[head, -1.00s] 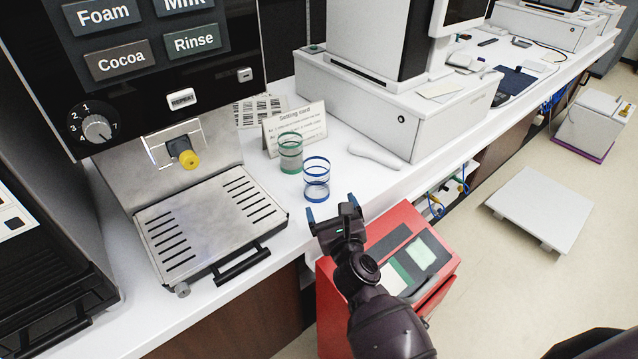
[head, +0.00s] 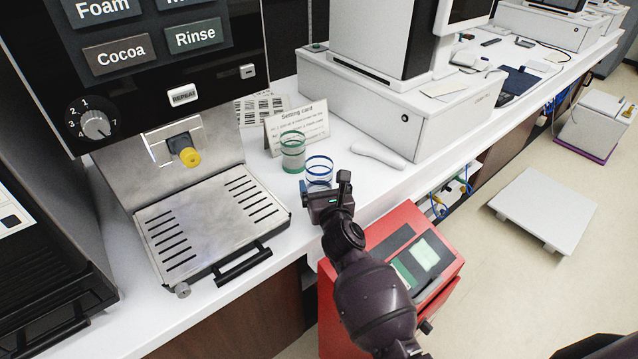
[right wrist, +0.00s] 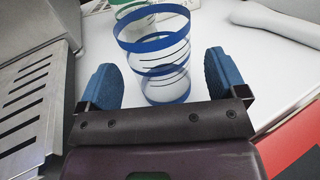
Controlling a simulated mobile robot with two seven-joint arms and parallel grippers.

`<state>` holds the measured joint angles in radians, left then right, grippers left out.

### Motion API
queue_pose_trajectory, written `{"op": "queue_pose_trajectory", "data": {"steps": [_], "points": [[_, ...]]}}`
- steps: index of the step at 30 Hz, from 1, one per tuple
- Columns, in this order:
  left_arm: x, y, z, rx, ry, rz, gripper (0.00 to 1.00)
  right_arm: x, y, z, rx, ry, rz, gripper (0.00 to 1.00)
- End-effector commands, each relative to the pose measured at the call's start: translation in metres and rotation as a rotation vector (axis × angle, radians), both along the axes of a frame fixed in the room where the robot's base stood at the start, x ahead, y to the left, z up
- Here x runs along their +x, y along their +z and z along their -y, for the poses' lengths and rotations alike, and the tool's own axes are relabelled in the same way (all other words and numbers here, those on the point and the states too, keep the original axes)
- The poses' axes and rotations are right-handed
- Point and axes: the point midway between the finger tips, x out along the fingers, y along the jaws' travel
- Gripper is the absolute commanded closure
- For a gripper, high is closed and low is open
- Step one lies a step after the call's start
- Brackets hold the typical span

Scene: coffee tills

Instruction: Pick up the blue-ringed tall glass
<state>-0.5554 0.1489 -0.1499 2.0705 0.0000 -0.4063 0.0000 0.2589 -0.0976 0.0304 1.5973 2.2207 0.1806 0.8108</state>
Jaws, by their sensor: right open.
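The blue-ringed tall glass (head: 319,168) is clear and stands upright on the white counter, its lower part hidden behind my right gripper (head: 325,191) in the head view. In the right wrist view the same glass (right wrist: 158,60) stands ahead, its near lower part between the two blue fingertips of my right gripper (right wrist: 163,82). The fingers are apart, one on each side of the glass, with gaps visible. A green-ringed glass (head: 292,152) stands just behind and left of it. My left gripper is not in view.
The coffee machine's drip tray (head: 205,222) is to the left. A setting card (head: 297,128) stands behind the glasses. A white spoon-shaped object (head: 378,154) lies to the right, before the white till base (head: 400,110). A red machine (head: 385,265) stands below the counter edge.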

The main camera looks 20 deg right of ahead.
Motion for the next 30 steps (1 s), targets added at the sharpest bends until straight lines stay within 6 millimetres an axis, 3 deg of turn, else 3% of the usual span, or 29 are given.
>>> {"op": "queue_pose_trajectory", "data": {"steps": [9, 19, 30], "points": [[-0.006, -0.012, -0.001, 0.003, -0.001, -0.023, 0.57, 0.036, 0.001, 0.002, -0.001, 0.001, -0.001, 0.09], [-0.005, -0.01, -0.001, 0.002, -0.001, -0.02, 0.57, 0.04, 0.003, 0.002, 0.0, 0.0, 0.001, 0.09], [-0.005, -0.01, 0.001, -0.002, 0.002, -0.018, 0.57, 0.04, 0.003, 0.002, -0.001, 0.0, 0.0, 0.65]]}}
